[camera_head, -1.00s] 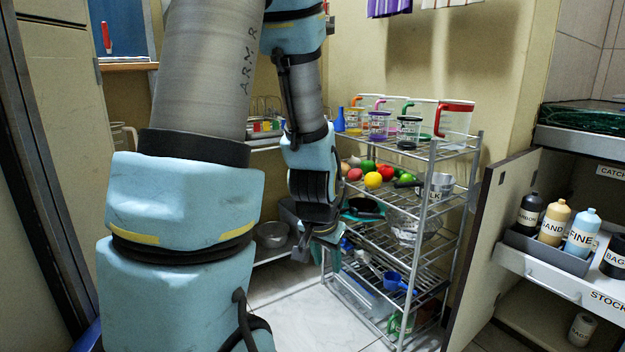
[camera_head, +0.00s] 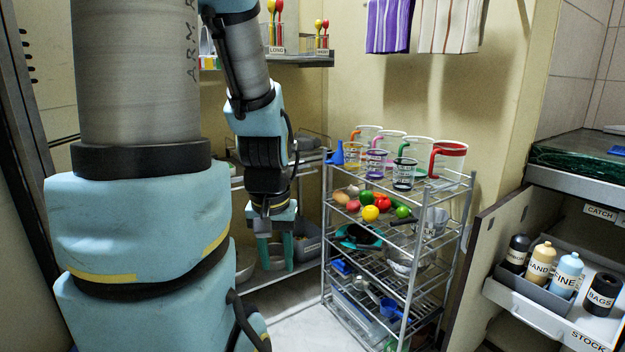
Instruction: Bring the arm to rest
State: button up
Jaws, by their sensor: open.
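My gripper (camera_head: 276,262) hangs at the end of my blue and grey arm, left of the wire shelf rack (camera_head: 326,232). Its two teal fingers point down and stand apart, with nothing seen between them. The gripper is in front of the lower metal shelves at the back. My large arm links fill the left of the view and hide much of the wall and shelving behind them.
The rack holds measuring jugs (camera_head: 446,160), fruit such as a yellow lemon (camera_head: 370,214), and pans. At right, an open cabinet door (camera_head: 486,270) stands beside a drawer with labelled bottles (camera_head: 541,262). Pale floor (camera_head: 305,325) shows clear below my gripper.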

notch_tip(320, 180, up, 26)
jog(key=p, duration=2.3)
jog(key=shift+s+d+f, duration=0.1)
jog(key=shift+f, duration=0.05)
